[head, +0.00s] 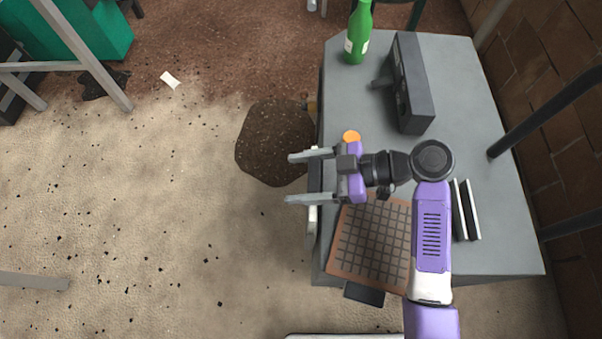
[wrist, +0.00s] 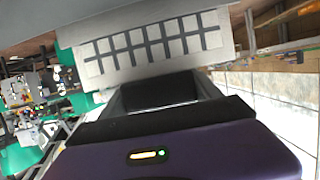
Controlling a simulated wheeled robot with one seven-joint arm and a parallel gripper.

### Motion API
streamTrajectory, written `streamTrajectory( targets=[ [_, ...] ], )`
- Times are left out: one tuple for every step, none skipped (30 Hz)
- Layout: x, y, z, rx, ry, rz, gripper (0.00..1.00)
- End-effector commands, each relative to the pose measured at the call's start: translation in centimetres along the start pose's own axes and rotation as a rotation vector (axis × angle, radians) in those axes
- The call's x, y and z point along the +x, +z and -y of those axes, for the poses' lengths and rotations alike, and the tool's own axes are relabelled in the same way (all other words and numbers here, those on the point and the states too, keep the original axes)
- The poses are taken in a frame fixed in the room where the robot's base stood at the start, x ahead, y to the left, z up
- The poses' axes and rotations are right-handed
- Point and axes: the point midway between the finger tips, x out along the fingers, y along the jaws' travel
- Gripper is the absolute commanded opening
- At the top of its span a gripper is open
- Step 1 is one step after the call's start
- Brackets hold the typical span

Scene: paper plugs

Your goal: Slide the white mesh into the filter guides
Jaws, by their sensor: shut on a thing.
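My gripper (head: 288,178) reaches left past the table's left edge. In the wrist view, a white panel with a dark grid, the white mesh (wrist: 122,63), spans the view just beyond the dark fingers (wrist: 155,90), slightly tilted. The fingers are shut on it, though the contact is not clearly seen. A pair of parallel dark strips with white edges (head: 466,210) on the table, right of my arm, may be the filter guides; I cannot tell for sure.
The grey table (head: 465,100) bears a green bottle (head: 358,36), a dark box (head: 412,82), an orange round thing (head: 351,137) and a brown gridded panel (head: 375,240). A dark brown lump (head: 262,145) is beside the table. The floor (head: 130,220) to the left is largely open.

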Motion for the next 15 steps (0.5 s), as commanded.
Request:
streamTrajectory(
  targets=[
    [0.06,0.17,-0.01,0.0,0.0,0.0,0.04],
    [0.08,0.23,-0.01,0.0,0.0,0.0,0.04],
    [0.11,0.3,0.0,0.0,0.0,0.0,0.04],
    [0.13,0.36,0.0,0.0,0.0,0.0,0.04],
    [0.15,0.41,-0.01,0.0,0.0,0.0,0.04],
    [0.18,0.48,-0.01,0.0,0.0,0.0,0.04],
    [0.2,0.54,-0.01,0.0,0.0,0.0,0.04],
    [0.22,0.6,-0.01,0.0,0.0,0.0,0.04],
    [0.25,0.67,-0.01,0.0,0.0,0.0,0.04],
    [0.27,0.73,-0.01,0.0,0.0,0.0,0.04],
    [0.29,0.78,-0.01,0.0,0.0,0.0,0.04],
    [0.31,0.86,-0.01,0.0,0.0,0.0,0.04],
    [0.33,0.91,-0.01,0.0,0.0,0.0,0.04],
    [0.35,0.97,-0.01,0.0,0.0,0.0,0.04],
    [0.38,1.04,-0.01,0.0,0.0,0.0,0.04]
  ],
)
